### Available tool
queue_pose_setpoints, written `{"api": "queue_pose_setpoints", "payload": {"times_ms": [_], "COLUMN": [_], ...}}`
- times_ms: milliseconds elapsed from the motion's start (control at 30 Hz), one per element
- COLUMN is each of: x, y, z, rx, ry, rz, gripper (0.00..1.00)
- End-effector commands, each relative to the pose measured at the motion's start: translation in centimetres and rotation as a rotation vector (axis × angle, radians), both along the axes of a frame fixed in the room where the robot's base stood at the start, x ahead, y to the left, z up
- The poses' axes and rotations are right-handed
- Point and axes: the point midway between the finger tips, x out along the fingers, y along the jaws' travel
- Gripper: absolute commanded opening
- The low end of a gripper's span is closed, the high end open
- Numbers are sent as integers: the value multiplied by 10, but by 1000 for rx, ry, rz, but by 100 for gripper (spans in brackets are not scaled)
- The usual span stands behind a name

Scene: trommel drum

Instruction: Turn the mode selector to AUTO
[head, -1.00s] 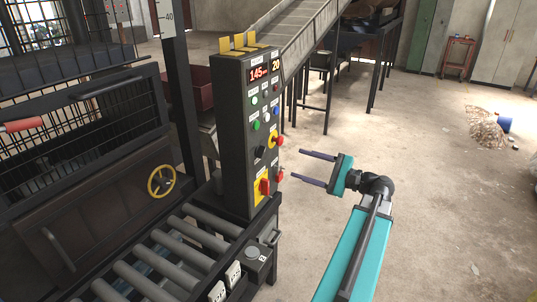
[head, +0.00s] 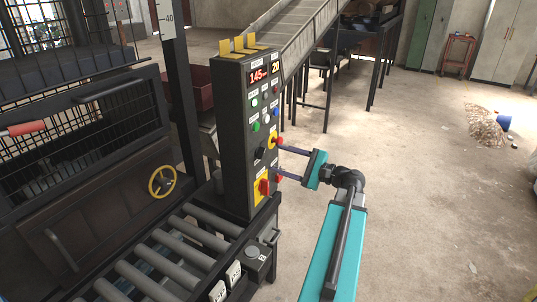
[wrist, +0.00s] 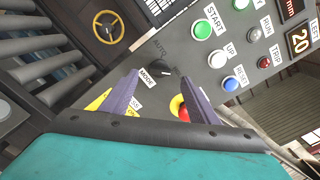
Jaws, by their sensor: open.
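The mode selector (head: 260,153) is a black knob on the front of the dark control panel (head: 235,130). In the wrist view the knob (wrist: 165,70) lies just beyond and between my fingertips, with the MODE label on its near side and an AUTO label at its upper left. A pale mark shows on the knob, but I cannot tell clearly where it points. My gripper (head: 279,160) is open, its two purple fingers reaching toward the panel from the right. In the wrist view my gripper (wrist: 162,77) has nothing between its fingers, and they look apart from the knob.
A red button on yellow (wrist: 180,107) sits close by the right finger, partly hidden. A yellow plate with a red handle (head: 263,187) is lower on the panel. Green START (wrist: 202,30) and blue RESET (wrist: 228,83) buttons are nearby. A roller conveyor (head: 165,262) stands in front; open floor lies right.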

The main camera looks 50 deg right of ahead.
Motion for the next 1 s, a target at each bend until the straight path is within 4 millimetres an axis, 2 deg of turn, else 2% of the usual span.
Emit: {"api": "queue_pose_setpoints", "payload": {"times_ms": [200,400,867,1000], "x": [28,46,52,52], "y": [7,11,12,12], "z": [1,1,0,0], "rx": [0,1,0,0], "ry": [-1,0,0,0], "rz": [1,0,-3,-3], "gripper": [55,55,55,33]}}
